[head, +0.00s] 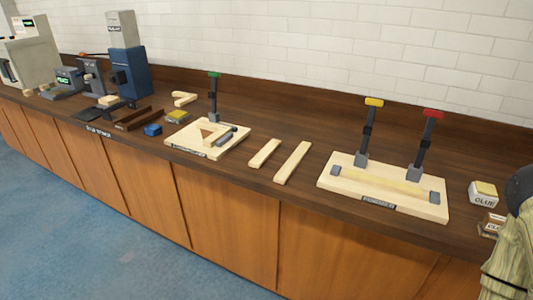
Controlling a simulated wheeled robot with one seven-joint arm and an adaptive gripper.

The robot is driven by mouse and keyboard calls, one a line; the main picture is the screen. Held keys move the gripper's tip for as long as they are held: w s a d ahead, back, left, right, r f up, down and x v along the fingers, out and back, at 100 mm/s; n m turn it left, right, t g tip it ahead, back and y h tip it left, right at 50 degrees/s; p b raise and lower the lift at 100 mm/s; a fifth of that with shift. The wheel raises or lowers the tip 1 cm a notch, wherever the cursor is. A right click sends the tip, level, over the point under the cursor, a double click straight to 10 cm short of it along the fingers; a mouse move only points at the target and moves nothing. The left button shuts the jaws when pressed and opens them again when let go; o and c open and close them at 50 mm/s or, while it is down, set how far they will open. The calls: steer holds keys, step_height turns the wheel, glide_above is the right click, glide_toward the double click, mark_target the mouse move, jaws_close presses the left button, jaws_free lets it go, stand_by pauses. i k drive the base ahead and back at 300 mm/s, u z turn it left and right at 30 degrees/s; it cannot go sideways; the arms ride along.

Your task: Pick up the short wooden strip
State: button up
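Two pale wooden strips lie side by side on the dark brown counter, near its front edge. The short wooden strip (264,153) is the left one. The longer wooden strip (292,163) lies to its right, with a narrow gap between them. Both lie flat and nothing covers them. My gripper's fingers do not show in the head view.
Left of the strips stands a wooden fixture (180,140) with a green-topped lever. Right of them is a wider fixture (345,187) with yellow-topped and red-topped levers. Machines (128,70) fill the far left. A white brick wall backs the counter.

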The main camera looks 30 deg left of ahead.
mark_target(261, 158)
steer(key=z, duration=1.8)
steer(key=i, duration=0.85)
steer(key=u, duration=3.05)
